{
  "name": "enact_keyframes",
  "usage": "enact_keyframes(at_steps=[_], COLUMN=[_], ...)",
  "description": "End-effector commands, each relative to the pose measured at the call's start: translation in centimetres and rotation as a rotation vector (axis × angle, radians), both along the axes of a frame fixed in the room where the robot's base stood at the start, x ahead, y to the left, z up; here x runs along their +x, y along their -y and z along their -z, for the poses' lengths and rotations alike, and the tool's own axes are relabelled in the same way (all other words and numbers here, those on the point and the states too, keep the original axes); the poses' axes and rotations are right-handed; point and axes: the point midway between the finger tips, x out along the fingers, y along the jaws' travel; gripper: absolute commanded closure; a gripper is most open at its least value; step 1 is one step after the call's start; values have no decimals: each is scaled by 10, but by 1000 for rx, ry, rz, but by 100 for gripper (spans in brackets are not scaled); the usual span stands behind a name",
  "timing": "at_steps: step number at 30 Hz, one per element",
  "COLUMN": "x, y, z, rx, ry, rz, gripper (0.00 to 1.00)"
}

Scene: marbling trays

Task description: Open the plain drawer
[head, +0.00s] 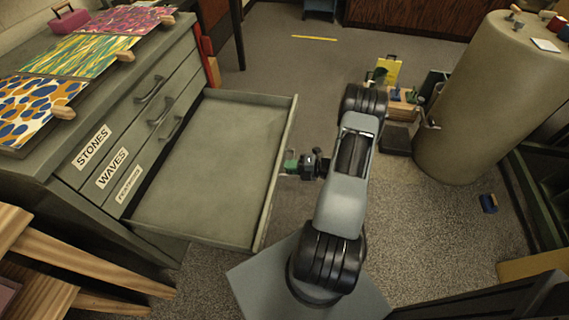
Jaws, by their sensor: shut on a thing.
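A grey-green drawer (205,165) stands far out of the bottom of the cabinet (65,190), empty inside. The outer face of its front (277,185) is turned away, so I cannot see whether it bears a label. Above it are three shut drawers with dark handles, labelled STONES (92,147), WAVES (112,168) and a third label (129,184) too small to read surely. My gripper (291,165), with green fingers, is at the outside of the open drawer's front, shut on its handle, which is mostly hidden.
Marbled sheets (35,105) with wooden blocks and a pink box (69,19) lie on the cabinet top. Wooden boards (85,265) stick out at lower left. A beige cylinder (480,100) and small items (400,105) stand right of my arm.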

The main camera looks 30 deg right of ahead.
Motion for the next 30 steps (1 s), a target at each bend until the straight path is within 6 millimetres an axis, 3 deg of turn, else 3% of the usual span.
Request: enact_keyframes(at_steps=[13, 14, 21, 30], x=[-3, -3, -2, -5], y=[2, 2, 3, 5], z=[0, 0, 0, -1], rx=[-1, -1, -1, -1], ry=[1, 1, 1, 1], rz=[-5, -4, -3, -1], gripper=[100, 84, 62, 61])
